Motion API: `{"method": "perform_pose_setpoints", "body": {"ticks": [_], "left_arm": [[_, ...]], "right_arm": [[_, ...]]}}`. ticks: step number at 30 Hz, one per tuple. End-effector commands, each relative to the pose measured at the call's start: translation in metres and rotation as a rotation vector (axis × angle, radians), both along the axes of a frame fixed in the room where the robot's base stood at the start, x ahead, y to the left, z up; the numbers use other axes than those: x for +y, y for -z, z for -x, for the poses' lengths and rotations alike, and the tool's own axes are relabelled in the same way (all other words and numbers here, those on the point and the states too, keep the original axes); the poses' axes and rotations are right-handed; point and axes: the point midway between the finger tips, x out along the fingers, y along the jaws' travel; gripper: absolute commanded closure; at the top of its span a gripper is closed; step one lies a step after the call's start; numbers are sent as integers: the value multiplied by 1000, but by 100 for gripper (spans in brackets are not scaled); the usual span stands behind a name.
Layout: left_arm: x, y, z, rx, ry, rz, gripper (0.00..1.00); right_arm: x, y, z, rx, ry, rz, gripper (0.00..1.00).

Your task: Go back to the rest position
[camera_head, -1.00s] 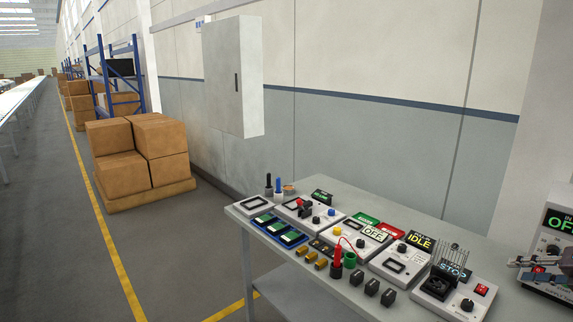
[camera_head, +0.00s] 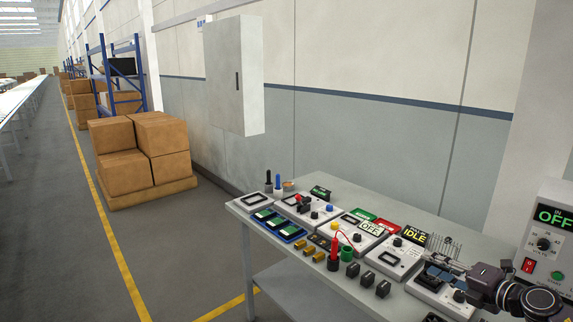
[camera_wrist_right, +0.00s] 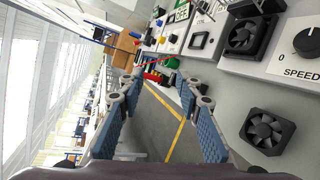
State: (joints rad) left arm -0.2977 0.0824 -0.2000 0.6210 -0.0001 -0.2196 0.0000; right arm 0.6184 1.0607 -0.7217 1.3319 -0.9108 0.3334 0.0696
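My right gripper (camera_head: 440,272) reaches in from the right in the head view, above the right end of the workbench (camera_head: 350,198), over the fan station with the dial. In the right wrist view its two blue-padded fingers (camera_wrist_right: 158,88) stand well apart with nothing between them. A fan (camera_wrist_right: 243,36) is mounted on the station with the "SPEED" dial (camera_wrist_right: 309,41). A loose black fan (camera_wrist_right: 267,130) lies on the bench beside the right finger. My left gripper is in neither view.
The bench holds several test stations, a blue tray (camera_head: 262,229), a red cylinder (camera_head: 333,253) and black blocks (camera_head: 367,278). A power supply (camera_head: 548,243) reading "OFF" stands at the right. Cardboard boxes (camera_head: 150,160) sit by the wall. The aisle floor on the left is clear.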

Motion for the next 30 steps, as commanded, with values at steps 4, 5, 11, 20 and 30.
{"method": "perform_pose_setpoints", "body": {"ticks": [4, 5, 11, 20, 30], "left_arm": [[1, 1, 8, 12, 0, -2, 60], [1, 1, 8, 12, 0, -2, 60], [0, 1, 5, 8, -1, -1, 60], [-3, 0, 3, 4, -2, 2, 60], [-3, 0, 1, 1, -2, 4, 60]], "right_arm": [[90, 18, 10, -39, 86, -297, 68], [101, 20, 14, -40, 119, -360, 68], [140, 55, 61, 55, 418, -749, 68], [152, 153, 208, 450, 1016, -1140, 68], [174, 198, 359, 832, 1430, -1233, 68]]}}
